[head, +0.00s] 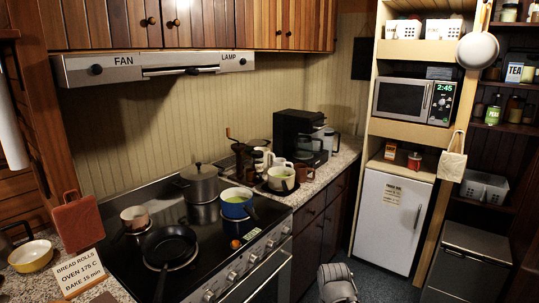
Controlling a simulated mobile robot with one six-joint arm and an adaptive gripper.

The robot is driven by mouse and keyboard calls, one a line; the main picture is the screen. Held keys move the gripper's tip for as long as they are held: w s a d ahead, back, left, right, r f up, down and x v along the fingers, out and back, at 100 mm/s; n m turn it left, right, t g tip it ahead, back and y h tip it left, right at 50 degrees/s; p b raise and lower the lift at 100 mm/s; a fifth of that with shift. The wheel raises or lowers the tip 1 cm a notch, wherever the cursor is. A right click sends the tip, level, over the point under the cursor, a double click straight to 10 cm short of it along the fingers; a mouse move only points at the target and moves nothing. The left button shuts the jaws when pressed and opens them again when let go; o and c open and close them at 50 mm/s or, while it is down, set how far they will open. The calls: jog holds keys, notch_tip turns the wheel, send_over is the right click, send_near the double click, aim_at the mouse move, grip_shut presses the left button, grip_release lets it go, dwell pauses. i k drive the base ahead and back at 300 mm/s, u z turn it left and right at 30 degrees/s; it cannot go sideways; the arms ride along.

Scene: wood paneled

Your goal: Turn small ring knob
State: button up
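A row of several small silver knobs (251,259) runs along the sloping front panel of the black-topped stove (210,215). I cannot read any marks on them, so I cannot tell which one is the small ring knob. My gripper (337,283) shows as a rounded grey shape at the bottom edge, to the right of the stove front and apart from the knobs in the picture. Its fingertips cannot be made out, so whether it is open or shut is unclear.
A frying pan (168,244), a grey lidded pot (200,183), a blue pot (236,203) and a small saucepan (135,217) stand on the stove. The oven handle (262,274) runs below the knobs. Dark floor (375,270) lies clear before the white fridge (388,220).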

aim_at(285, 231)
jog(key=k, duration=0.65)
jog(key=u, duration=0.45)
jog(key=i, duration=1.6)
jog(key=z, duration=0.5)
